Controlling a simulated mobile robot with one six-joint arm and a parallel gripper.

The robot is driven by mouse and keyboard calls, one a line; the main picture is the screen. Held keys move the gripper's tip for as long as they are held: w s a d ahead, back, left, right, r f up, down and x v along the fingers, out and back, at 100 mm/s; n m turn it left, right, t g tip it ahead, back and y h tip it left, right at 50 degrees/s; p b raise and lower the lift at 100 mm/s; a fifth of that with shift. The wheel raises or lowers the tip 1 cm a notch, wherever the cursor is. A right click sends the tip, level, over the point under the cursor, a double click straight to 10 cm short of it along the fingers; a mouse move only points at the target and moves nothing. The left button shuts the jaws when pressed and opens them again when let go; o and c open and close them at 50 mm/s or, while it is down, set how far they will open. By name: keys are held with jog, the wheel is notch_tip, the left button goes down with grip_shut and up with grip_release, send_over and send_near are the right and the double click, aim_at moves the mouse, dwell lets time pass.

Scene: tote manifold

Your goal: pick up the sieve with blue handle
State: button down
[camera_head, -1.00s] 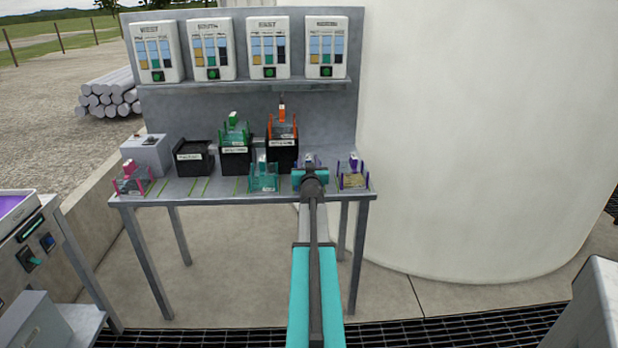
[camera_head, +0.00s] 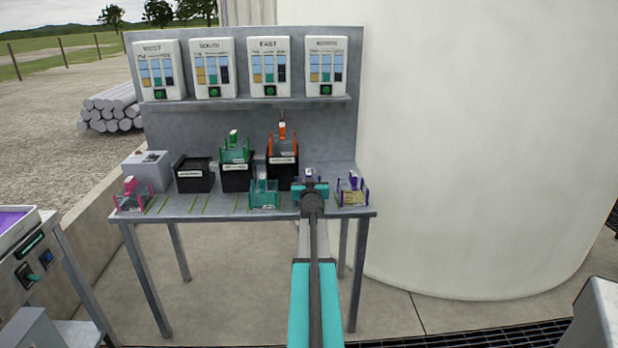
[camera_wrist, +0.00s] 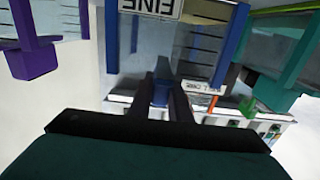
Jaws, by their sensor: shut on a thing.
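The sieve with blue handle (camera_wrist: 231,45) shows in the wrist view with blue corner posts, mesh walls and a "FINE" label. The picture there is upside down. My gripper (camera_wrist: 161,90) is shut on its blue handle (camera_wrist: 160,97). In the head view my gripper (camera_head: 311,190) is at the right part of the bench and hides most of this sieve; only a small bit shows behind it. I cannot tell whether the sieve touches the bench.
A purple-posted sieve (camera_head: 353,193) stands close on the right and a teal sieve (camera_head: 263,195) close on the left. Green (camera_head: 234,150) and orange (camera_head: 283,147) sieves sit on black bins behind. A pink sieve (camera_head: 131,198) is at the bench's left end.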

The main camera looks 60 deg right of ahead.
jog(key=shift+r+p, duration=0.5)
jog(key=shift+r, duration=0.45)
jog(key=s+a+r+p, duration=0.2)
jog(key=s+a+p, duration=0.2)
jog(key=s+a, duration=0.6)
jog(key=shift+s, duration=1.3)
jog(key=shift+w+p, duration=0.1)
jog(key=shift+p, duration=0.2)
